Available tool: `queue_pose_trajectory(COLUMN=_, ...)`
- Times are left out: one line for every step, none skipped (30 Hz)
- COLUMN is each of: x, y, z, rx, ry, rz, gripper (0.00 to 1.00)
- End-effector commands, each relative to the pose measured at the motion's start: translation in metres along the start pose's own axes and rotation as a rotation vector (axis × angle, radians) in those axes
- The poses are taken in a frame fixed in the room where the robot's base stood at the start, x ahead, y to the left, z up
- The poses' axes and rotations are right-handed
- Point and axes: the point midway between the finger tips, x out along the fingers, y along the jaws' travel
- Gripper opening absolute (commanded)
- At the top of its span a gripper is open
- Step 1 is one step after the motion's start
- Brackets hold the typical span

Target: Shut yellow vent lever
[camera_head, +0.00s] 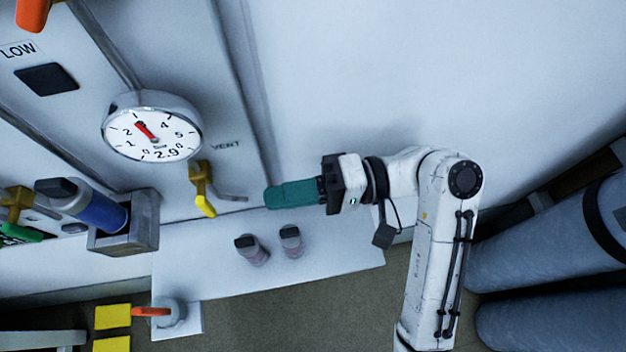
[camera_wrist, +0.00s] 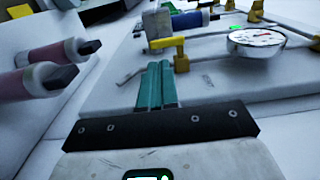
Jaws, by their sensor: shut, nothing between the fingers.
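The yellow vent lever (camera_head: 202,188) hangs from a brass-yellow valve body on the white panel, below the round gauge and left of the "VENT" label (camera_head: 226,146). Its handle points down and slightly right in the head view. In the wrist view the lever (camera_wrist: 166,44) shows just beyond my fingertips. My gripper (camera_head: 268,198) has green fingers, shut and empty, to the right of the lever. A gap shows between the fingertips and the lever in the head view. A thin grey pipe (camera_head: 232,198) runs from the valve toward the fingertips.
The gauge (camera_head: 152,127) sticks out above the lever. A blue column (camera_head: 98,210) sits in a grey holder (camera_head: 145,222) at left. Two dark-capped pinkish bottles (camera_head: 290,241) stand on the white shelf (camera_head: 200,278) below. Large grey cylinders (camera_head: 540,235) lie at right.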

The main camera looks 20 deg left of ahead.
Motion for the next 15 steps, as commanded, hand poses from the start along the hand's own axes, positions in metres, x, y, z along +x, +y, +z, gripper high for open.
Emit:
queue_pose_trajectory(x=0.012, y=-0.002, z=0.001, rx=0.0, ry=-0.005, rz=0.001, gripper=0.0)
queue_pose_trajectory(x=0.018, y=-0.002, z=0.001, rx=0.0, ry=-0.005, rz=0.0, gripper=0.0)
queue_pose_trajectory(x=0.025, y=-0.002, z=0.001, rx=0.0, ry=-0.005, rz=0.0, gripper=0.0)
queue_pose_trajectory(x=0.03, y=-0.001, z=0.001, rx=0.001, ry=-0.004, rz=0.001, gripper=0.0)
queue_pose_trajectory(x=0.035, y=-0.002, z=0.001, rx=0.001, ry=-0.003, rz=0.0, gripper=0.0)
queue_pose_trajectory(x=0.041, y=-0.002, z=0.001, rx=0.001, ry=-0.004, rz=0.0, gripper=0.0)
queue_pose_trajectory(x=0.046, y=-0.002, z=0.001, rx=0.001, ry=-0.003, rz=0.0, gripper=0.0)
queue_pose_trajectory(x=0.05, y=-0.002, z=0.001, rx=0.0, ry=-0.002, rz=0.001, gripper=0.0)
queue_pose_trajectory(x=0.054, y=-0.001, z=0.001, rx=0.0, ry=-0.002, rz=0.001, gripper=0.0)
queue_pose_trajectory(x=0.057, y=-0.001, z=0.0, rx=-0.001, ry=-0.002, rz=0.0, gripper=0.0)
queue_pose_trajectory(x=0.06, y=-0.001, z=0.0, rx=-0.001, ry=-0.001, rz=0.0, gripper=0.0)
queue_pose_trajectory(x=0.063, y=-0.001, z=0.0, rx=-0.001, ry=-0.002, rz=0.0, gripper=0.0)
queue_pose_trajectory(x=0.065, y=-0.001, z=0.0, rx=-0.001, ry=-0.001, rz=0.0, gripper=0.0)
queue_pose_trajectory(x=0.066, y=-0.001, z=0.0, rx=-0.001, ry=-0.001, rz=0.001, gripper=0.0)
queue_pose_trajectory(x=0.067, y=0.0, z=0.0, rx=0.0, ry=0.0, rz=0.001, gripper=0.0)
